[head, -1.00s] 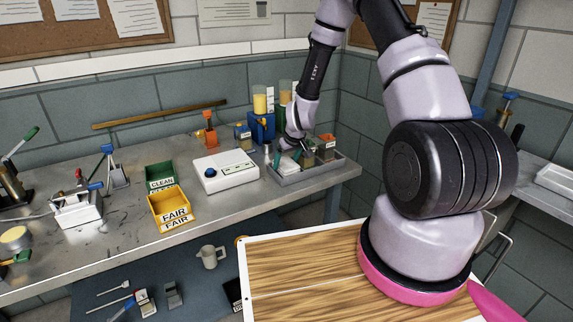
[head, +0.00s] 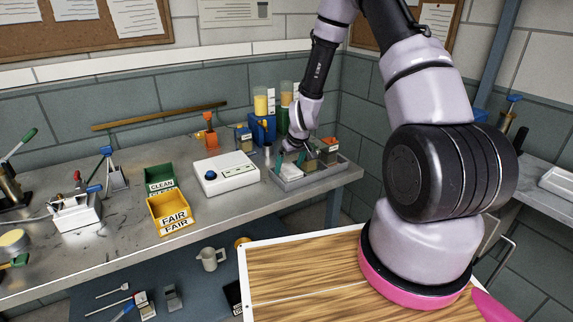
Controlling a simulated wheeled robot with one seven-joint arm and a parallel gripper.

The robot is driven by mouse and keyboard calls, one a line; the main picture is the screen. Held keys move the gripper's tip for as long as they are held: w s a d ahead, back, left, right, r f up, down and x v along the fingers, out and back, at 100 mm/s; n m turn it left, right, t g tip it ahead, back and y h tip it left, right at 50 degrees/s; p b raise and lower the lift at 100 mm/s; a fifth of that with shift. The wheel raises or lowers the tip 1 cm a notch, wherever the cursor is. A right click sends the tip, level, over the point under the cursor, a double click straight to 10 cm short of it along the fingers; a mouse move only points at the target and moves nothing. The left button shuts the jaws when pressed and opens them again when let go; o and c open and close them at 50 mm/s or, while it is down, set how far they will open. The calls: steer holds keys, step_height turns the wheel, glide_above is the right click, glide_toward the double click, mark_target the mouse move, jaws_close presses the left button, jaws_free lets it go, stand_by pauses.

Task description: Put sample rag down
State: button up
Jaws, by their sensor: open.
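My gripper (head: 290,160) reaches down at the left part of a grey tray (head: 318,180) on the bench's right end. Its teal fingertips stand apart, so it is open. A pale, flat item (head: 290,171) lies in the tray just below the fingers; it may be the sample rag, but it is too small to be sure. I cannot tell whether the fingers touch it. My wrist hides part of the tray's back.
Small containers (head: 328,150) fill the tray's right part. A white device with a blue knob (head: 226,173) stands left of the tray, then a yellow FAIR bin (head: 171,214) and a green CLEAN bin (head: 160,177). A blue holder (head: 262,129) stands behind.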

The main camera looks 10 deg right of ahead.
steer(key=v, duration=0.9)
step_height(320, 180, up, 11)
steer(key=m+t, duration=0.1)
glide_above(294, 173)
steer(key=s, duration=0.1)
steer(key=s+d+r+m, duration=0.2)
steer(key=s+r, duration=0.4)
steer(key=r, duration=0.5)
steer(key=s+d+r+m+t, duration=0.1)
steer(key=s+r+m, duration=0.1)
steer(key=s+r, duration=0.4)
steer(key=s+d+r+m+t, duration=0.1)
steer(key=s+r+m, duration=0.1)
steer(key=s+r, duration=0.5)
steer(key=s, duration=0.5)
steer(key=shift+s+m+y, duration=0.25)
steer(key=shift+m+y, duration=0.15)
